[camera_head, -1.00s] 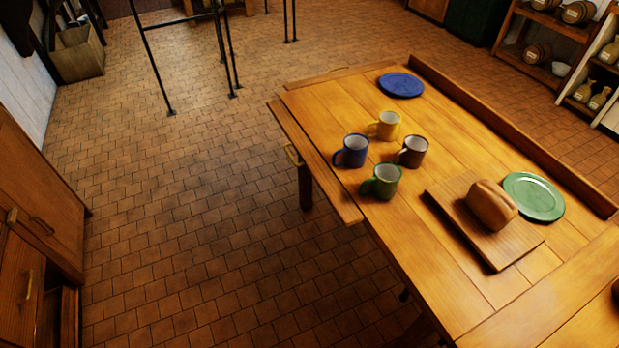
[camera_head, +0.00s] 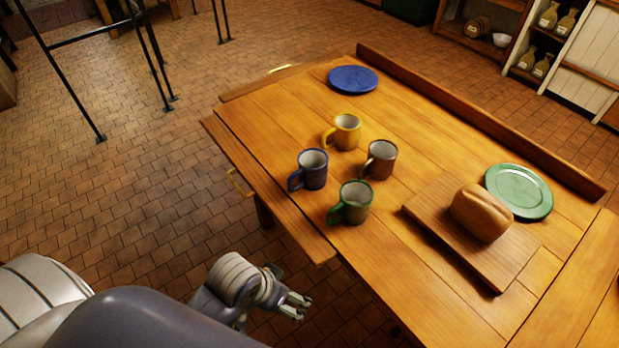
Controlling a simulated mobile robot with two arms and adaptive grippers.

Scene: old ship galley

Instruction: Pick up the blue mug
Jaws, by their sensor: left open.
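The blue mug (camera_head: 313,172) stands upright on the wooden table, its handle toward the lower left. The yellow mug (camera_head: 347,133) is behind it, the brown mug (camera_head: 381,160) to its right, and the green mug (camera_head: 355,203) in front and to the right. My left gripper (camera_head: 297,307) is in the lower middle of the head view, beside the table's near left edge and well apart from the blue mug. Its fingers are open and empty. My right gripper is not in view.
The wooden table (camera_head: 262,128) also holds a blue plate (camera_head: 353,79), a green plate (camera_head: 519,191), and a cutting board (camera_head: 440,222) with a bread loaf (camera_head: 481,212). A raised ledge (camera_head: 480,123) runs along the far side.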

